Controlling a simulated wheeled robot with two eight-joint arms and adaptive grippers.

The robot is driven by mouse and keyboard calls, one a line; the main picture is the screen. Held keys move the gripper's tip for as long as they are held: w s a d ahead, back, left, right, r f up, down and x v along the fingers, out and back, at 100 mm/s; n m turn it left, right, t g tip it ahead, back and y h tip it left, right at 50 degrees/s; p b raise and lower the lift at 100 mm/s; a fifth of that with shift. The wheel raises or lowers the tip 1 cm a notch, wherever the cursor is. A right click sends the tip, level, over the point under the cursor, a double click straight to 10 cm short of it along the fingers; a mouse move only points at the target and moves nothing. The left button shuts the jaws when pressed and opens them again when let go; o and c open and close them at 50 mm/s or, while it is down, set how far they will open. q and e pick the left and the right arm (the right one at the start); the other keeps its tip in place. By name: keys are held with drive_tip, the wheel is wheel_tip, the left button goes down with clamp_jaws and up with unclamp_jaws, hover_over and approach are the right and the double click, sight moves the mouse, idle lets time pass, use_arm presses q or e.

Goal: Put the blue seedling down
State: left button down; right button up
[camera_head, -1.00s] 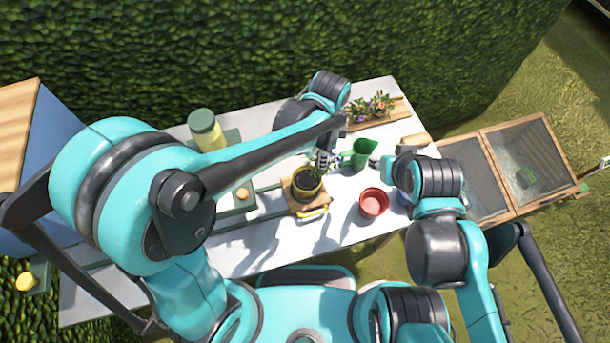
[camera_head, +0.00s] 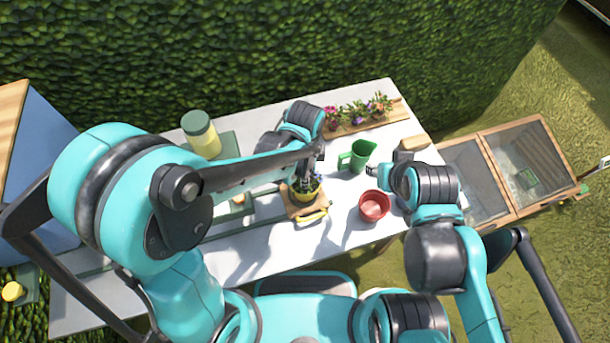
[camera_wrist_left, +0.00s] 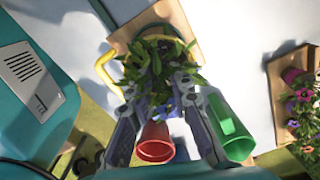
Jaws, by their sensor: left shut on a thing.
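The blue seedling (camera_wrist_left: 158,55), leafy with small blue flowers, stands at the mouth of the yellow pot (camera_head: 304,196). It also shows in the head view (camera_head: 306,183). Leaves hide the soil, so I cannot tell whether its base touches it. My left gripper (camera_wrist_left: 157,88) is shut on the seedling, one finger on each side. In the head view my left gripper (camera_head: 316,168) is above the pot, partly hidden by the arm. My right gripper (camera_head: 371,171) is beside the green jug, its jaws too small to judge.
The green jug (camera_head: 361,156) and a red pot (camera_head: 374,206) stand to the right. A wooden tray of flowers (camera_head: 338,128) lies at the back. The table front is clear.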

use_arm(q)
drive_tip(key=c, duration=1.4)
unclamp_jaws()
drive_tip(key=shift+f, duration=0.1)
drive_tip(key=shift+r+p, duration=0.35)
drive_tip(key=shift+r, duration=0.15)
wheel_tip(320, 180, up, 11)
drive_tip(key=p, duration=0.4)
drive_tip(key=s+a+r+n+t, duration=0.2)
drive_tip(key=a+n+t, duration=0.1)
drive_tip(key=a+n, duration=0.6)
drive_tip(key=s+a+r+n+t, duration=0.3)
drive_tip(key=a+n+t, duration=0.1)
drive_tip(key=a+n, duration=0.5)
drive_tip(key=shift+r+b, duration=0.3)
drive_tip(key=shift+d+f, duration=0.1)
